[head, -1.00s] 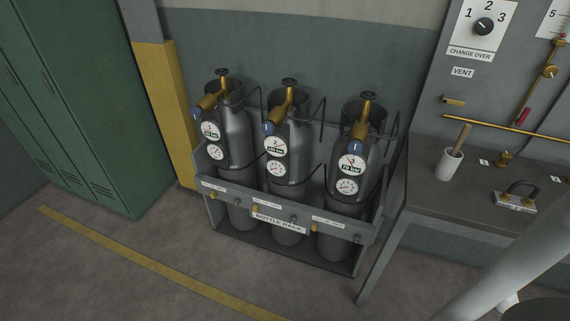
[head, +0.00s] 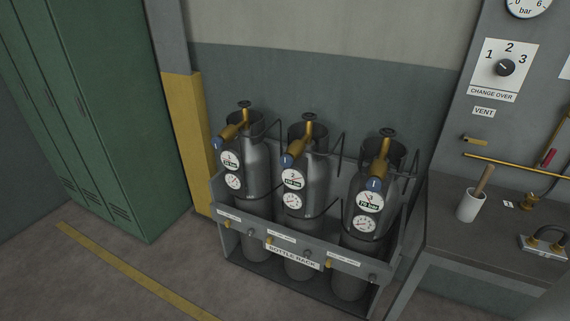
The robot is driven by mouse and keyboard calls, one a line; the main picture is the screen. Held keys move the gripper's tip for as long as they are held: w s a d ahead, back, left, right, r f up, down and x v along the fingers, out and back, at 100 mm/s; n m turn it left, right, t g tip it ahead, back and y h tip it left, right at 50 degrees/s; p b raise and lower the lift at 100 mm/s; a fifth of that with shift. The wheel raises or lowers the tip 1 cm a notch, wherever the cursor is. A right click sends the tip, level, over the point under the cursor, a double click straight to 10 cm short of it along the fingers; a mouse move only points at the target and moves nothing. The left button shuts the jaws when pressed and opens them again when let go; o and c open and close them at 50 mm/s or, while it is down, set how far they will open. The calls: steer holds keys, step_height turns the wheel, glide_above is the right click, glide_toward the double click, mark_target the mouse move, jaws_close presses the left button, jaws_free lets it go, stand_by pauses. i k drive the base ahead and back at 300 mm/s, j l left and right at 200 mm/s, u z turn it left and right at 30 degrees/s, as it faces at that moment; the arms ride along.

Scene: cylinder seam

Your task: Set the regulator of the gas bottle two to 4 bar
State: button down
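Gas bottle two (head: 315,190) is the middle of three grey bottles standing upright in the bottle rack (head: 330,267) in the head view. On it sits a brass regulator (head: 302,142) with a blue knob (head: 287,161). Below the knob are two round white gauges, an upper one (head: 293,179) with a small label and a lower one (head: 291,201). Their needle readings are too small to tell. A black handwheel (head: 308,117) tops the bottle. My gripper is not in view.
Bottle one (head: 254,172) and bottle three (head: 378,204) stand close on either side. A bench (head: 452,235) with a white cup (head: 470,206) is at right, below a panel with a change-over knob (head: 506,68). Green lockers (head: 115,110) stand left. The floor in front (head: 90,285) is clear.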

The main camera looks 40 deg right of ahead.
mark_target(286, 160)
steer(key=i+j+z, duration=0.2)
steer(key=z, duration=0.15)
steer(key=i+j+z, duration=0.15)
steer(key=j+z, duration=0.2)
steer(key=i+j+z, duration=0.15)
steer(key=z, duration=0.2)
steer(key=j, duration=0.1)
